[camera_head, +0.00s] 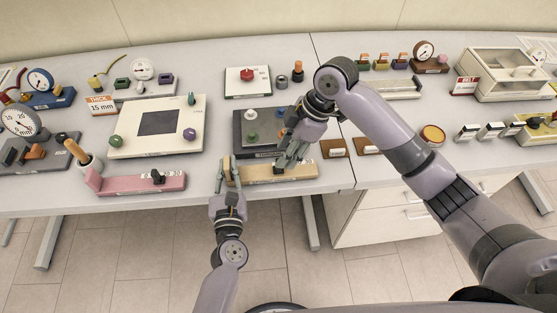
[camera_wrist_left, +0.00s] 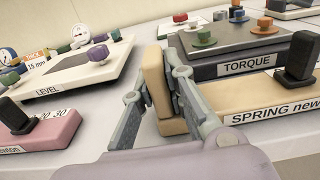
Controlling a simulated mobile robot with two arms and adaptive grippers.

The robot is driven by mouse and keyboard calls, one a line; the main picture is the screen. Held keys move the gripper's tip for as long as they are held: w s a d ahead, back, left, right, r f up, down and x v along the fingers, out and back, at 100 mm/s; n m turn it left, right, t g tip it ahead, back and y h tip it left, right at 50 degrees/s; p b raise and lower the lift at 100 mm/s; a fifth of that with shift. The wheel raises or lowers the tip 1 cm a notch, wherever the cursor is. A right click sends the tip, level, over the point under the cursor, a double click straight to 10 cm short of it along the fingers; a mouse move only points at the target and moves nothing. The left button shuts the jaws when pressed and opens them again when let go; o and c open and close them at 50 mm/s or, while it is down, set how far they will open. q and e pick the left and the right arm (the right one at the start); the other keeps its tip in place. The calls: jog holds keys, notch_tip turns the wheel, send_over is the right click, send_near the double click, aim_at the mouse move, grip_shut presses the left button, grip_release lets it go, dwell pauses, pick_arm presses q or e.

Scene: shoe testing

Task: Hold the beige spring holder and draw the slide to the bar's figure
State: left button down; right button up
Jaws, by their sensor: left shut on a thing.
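The beige spring holder (camera_head: 300,170) lies at the table's front edge, labelled "SPRING" on its front face (camera_wrist_left: 270,108). My left gripper (camera_head: 230,165) is shut on the upright block (camera_wrist_left: 158,85) at the holder's left end, one finger on each side. The black slide (camera_wrist_left: 298,60) stands upright on the holder, to the right of that block. In the head view the slide (camera_head: 279,171) is largely hidden by my right gripper (camera_head: 286,163), whose fingers point down at it. I cannot tell whether they touch it or how far apart they are. The scale figures are unreadable.
A pink holder (camera_head: 145,184) with a black slide lies to the left. Behind the beige holder is the dark torque plate (camera_wrist_left: 235,50) with coloured knobs. The white level plate (camera_head: 120,149) stands behind the pink holder. Two small brown blocks (camera_head: 334,148) lie to the right.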

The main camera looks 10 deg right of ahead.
jog(key=x, duration=0.5)
jog(key=shift+c, duration=0.5)
grip_shut()
dwell(0.4)
